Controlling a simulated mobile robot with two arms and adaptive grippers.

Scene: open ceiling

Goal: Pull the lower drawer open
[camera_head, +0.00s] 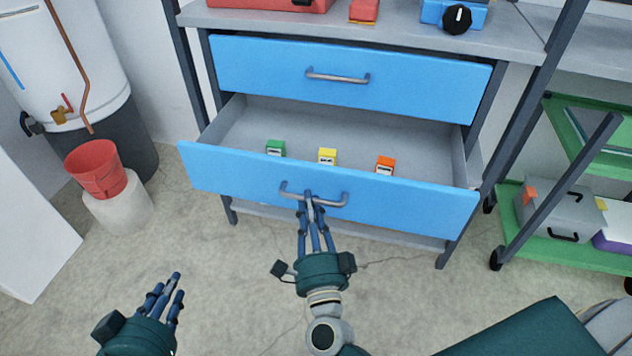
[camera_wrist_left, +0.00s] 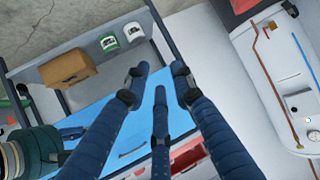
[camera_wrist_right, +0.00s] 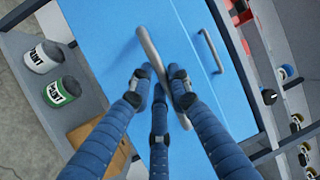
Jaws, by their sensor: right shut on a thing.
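The lower drawer (camera_head: 390,202) is blue-fronted and stands pulled out, with its grey inside showing. Small green, yellow and orange boxes lie in it behind the front. My right gripper (camera_head: 308,198) is shut on the lower drawer's grey bar handle (camera_head: 335,202). In the right wrist view the handle (camera_wrist_right: 147,48) runs between my right gripper's fingers (camera_wrist_right: 160,85). My left gripper (camera_head: 170,284) is open and empty, low at the left, over the floor and clear of the drawer. In the left wrist view its fingers (camera_wrist_left: 158,82) are apart.
The upper drawer (camera_head: 420,90) is shut above. A red bucket (camera_head: 95,170) on a pale stand and a white tank (camera_head: 60,50) stand at the left. A green-shelved cart (camera_head: 590,255) stands close at the right. The floor between bucket and drawer is clear.

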